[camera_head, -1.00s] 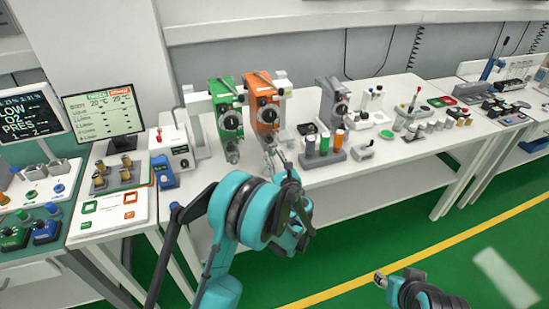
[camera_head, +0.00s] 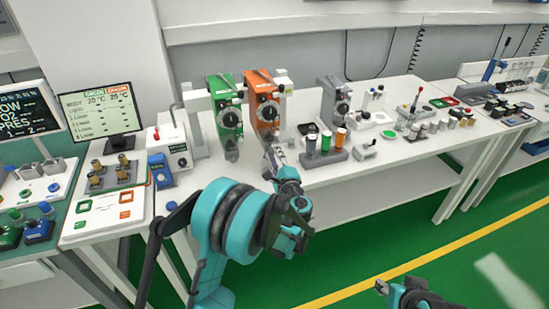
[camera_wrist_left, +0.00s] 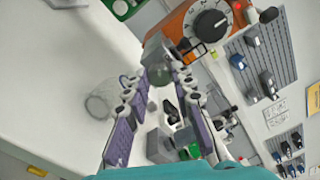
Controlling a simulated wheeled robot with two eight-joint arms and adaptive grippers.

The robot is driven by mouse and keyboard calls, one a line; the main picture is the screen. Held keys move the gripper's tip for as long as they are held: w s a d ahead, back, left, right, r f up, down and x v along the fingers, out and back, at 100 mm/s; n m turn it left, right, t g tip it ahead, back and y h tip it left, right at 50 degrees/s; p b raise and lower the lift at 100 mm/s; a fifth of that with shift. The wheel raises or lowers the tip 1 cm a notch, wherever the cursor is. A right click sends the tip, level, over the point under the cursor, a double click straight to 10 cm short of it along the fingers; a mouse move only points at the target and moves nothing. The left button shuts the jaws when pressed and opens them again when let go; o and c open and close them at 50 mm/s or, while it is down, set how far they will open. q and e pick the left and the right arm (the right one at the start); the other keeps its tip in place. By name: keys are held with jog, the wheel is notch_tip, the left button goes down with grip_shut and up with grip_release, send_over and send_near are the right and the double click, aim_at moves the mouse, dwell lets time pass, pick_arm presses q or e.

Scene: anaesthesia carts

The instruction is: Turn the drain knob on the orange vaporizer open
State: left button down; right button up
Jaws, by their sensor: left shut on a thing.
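The orange vaporizer (camera_head: 262,101) stands at the rear of the white bench, right of the green vaporizer (camera_head: 224,107). Its black dial faces forward; in the left wrist view its orange body (camera_wrist_left: 180,24) is at the top. My left gripper (camera_head: 270,153) is at the orange vaporizer's lower front. In the left wrist view its fingers (camera_wrist_left: 159,84) are shut around the drain knob (camera_wrist_left: 160,74), below a grey block of the vaporizer. The fingers mostly hide the knob, so its turn angle cannot be told. My right gripper (camera_head: 380,287) is low over the floor; its jaw state is unclear.
A grey vaporizer (camera_head: 335,105) and a grey holder with bottles (camera_head: 325,157) stand to the right. A white box (camera_head: 175,150) and a blue device (camera_head: 160,171) stand to the left.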

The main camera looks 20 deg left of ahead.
pick_arm(q)
jog(key=n+b, duration=0.2)
jog(key=n, duration=0.7)
jog(key=shift+f, duration=0.1)
jog(key=shift+n, duration=0.4)
jog(key=c, duration=1.3)
grip_release()
jog(key=shift+s, duration=0.1)
jog(key=v, duration=1.1)
jog(key=shift+s+d+f, duration=0.2)
jog(key=shift+s+f, duration=0.1)
jog(key=shift+s, duration=0.05)
